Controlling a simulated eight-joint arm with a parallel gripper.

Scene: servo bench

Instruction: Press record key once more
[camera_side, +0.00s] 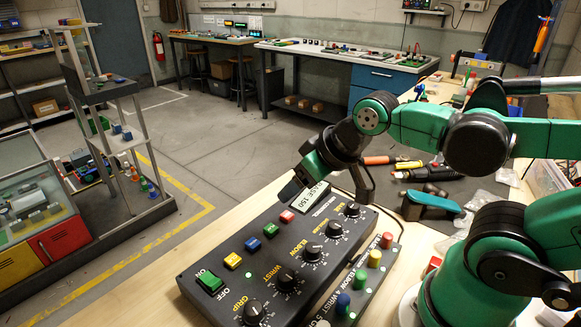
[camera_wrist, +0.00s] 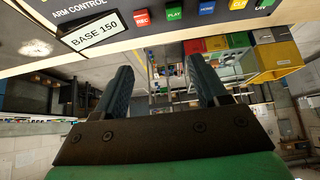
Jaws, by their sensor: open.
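The red record key (camera_side: 287,216), marked REC, is the top key in a row on the dark control box (camera_side: 228,303). It also shows in the wrist view (camera_wrist: 142,16), at the top edge beside the green PLAY key (camera_wrist: 175,13). The box's display (camera_side: 309,200) reads "BASE 150". My gripper (camera_side: 291,188) is at the box's far edge, beside the display and apart from the record key. In the wrist view my gripper (camera_wrist: 162,78) has its two dark fingers spread with nothing between them. In the side view its fingertips are partly hidden.
Blue (camera_side: 253,244) and yellow (camera_side: 233,260) keys sit near the record key. Several knobs, a lit green power switch (camera_side: 209,282) and a smaller box with coloured buttons (camera_side: 374,258) are close by. Tools (camera_side: 430,173) lie behind. Bare wooden bench (camera_side: 215,240) is left of the box.

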